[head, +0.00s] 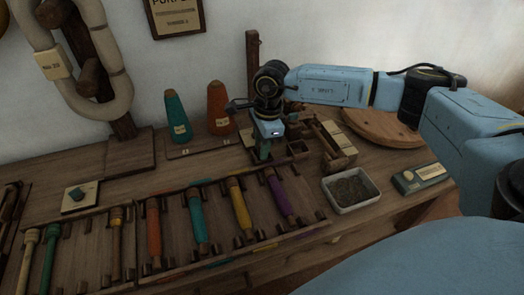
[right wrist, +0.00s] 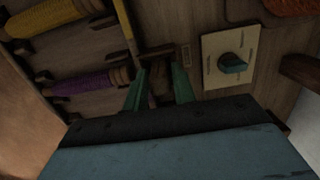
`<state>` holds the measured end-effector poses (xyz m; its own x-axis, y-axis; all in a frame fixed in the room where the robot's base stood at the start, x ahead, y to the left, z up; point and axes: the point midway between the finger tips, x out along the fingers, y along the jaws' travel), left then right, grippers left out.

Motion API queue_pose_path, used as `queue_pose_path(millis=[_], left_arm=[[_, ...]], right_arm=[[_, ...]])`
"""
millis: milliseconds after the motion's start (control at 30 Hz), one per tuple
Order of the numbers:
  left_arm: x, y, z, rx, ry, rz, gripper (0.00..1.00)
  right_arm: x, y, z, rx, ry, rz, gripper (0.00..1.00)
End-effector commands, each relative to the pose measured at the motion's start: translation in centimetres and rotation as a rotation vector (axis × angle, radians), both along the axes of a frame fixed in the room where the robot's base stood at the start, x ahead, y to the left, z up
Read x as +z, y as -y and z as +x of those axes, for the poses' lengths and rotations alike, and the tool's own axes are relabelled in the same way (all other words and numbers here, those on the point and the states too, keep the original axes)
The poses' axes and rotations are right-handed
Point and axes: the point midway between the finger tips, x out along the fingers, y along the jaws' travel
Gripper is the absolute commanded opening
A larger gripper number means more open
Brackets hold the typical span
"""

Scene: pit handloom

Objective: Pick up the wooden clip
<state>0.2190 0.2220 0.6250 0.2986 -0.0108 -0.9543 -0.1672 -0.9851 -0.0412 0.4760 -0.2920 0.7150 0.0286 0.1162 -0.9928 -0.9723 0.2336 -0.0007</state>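My right gripper (head: 263,150) points down over the workbench, behind the purple bobbin, in the head view. In the right wrist view its two green fingers (right wrist: 160,82) are apart. A small dark brown wooden piece (right wrist: 158,72), which may be the wooden clip, lies between and just beyond the fingertips. I cannot tell whether the fingers touch it. In the head view the gripper and arm hide this spot. My left gripper is not in view.
A rack holds several bobbins, including a purple one (head: 279,196). A teal cone (head: 177,117) and an orange cone (head: 218,108) stand behind. A wooden box (head: 333,146) and a white tray (head: 351,189) are to the right. A knob plate (right wrist: 230,58) shows in the wrist view.

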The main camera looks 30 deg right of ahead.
Motion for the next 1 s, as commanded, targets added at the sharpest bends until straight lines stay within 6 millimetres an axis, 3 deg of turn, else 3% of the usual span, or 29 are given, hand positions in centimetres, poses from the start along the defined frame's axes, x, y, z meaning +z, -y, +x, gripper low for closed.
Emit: queue_pose_path(millis=[33,200,567,767,1000], left_arm=[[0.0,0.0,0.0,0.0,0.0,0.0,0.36],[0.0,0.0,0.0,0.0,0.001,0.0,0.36],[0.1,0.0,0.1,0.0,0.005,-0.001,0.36],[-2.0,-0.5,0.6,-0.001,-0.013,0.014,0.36],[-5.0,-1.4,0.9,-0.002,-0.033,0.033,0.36]], right_arm=[[0.0,0.0,0.0,0.0,0.0,0.0,0.19],[0.0,0.0,0.0,0.0,0.0,0.0,0.0],[0.6,0.0,0.0,0.0,0.001,0.001,0.0],[2.8,0.0,0.0,0.0,0.002,0.001,0.0],[6.8,0.0,0.1,0.001,0.002,0.0,0.0]])
